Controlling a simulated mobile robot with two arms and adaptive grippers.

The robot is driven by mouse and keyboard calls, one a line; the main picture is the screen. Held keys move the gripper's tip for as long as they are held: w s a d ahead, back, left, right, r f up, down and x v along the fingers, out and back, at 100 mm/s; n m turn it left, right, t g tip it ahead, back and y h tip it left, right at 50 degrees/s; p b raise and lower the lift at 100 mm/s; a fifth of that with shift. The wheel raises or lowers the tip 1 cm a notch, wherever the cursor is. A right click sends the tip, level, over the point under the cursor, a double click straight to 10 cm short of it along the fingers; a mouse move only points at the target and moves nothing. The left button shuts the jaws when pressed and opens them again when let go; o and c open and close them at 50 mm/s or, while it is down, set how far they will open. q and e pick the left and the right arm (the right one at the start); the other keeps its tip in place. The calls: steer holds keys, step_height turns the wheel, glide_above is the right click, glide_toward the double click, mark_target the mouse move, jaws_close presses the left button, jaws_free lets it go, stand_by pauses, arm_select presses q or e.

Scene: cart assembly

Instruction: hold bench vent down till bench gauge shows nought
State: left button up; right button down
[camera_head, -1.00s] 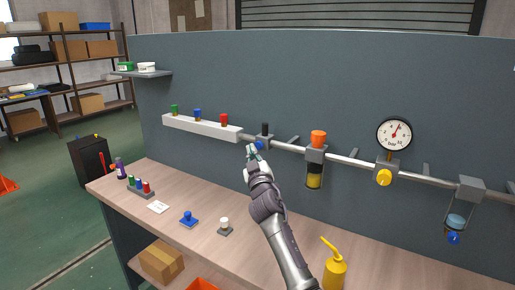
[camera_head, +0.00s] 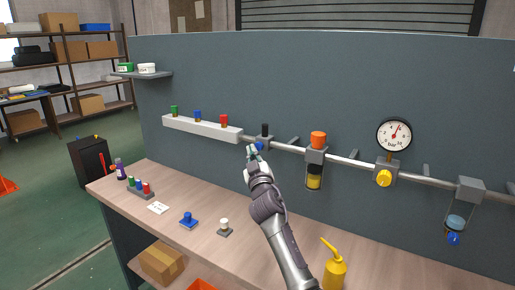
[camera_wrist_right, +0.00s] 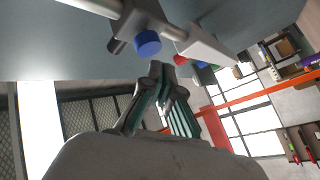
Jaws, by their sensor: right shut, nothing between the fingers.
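The round white gauge (camera_head: 394,134) stands above the pipe at right in the head view. Its red needle points up and slightly right; its figures are too small to read. A small grey block with a black top and a blue button (camera_head: 260,146) sits on the pipe left of the gauge; no readable label names it as the vent. The blue button also shows in the wrist view (camera_wrist_right: 147,43). My right gripper (camera_head: 252,152) is shut and empty, its tips just below the button. I cannot tell whether they touch. My left gripper is out of view.
A filter with an orange top (camera_head: 318,139), a yellow knob (camera_head: 384,177) and a blue-bottomed bowl (camera_head: 455,222) hang along the pipe. A white manifold (camera_head: 202,128) is at left. A yellow oil can (camera_head: 334,268) and blue and white buttons stand on the bench (camera_head: 285,238).

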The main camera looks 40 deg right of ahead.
steer(key=shift+d, duration=0.15)
stand_by(0.3)
steer(key=shift+w+d, duration=0.2)
steer(key=shift+d, duration=0.05)
steer(key=shift+w+d, duration=0.15)
steer(key=shift+d, duration=0.35)
stand_by(0.7)
steer(key=shift+a, duration=0.1)
stand_by(0.7)
steer(key=shift+s+a, duration=0.35)
steer(key=shift+a, duration=0.4)
steer(key=a, duration=0.1)
steer(key=s+a, duration=0.1)
steer(key=a, duration=0.1)
steer(key=s+a, duration=0.1)
steer(key=shift+a, duration=0.35)
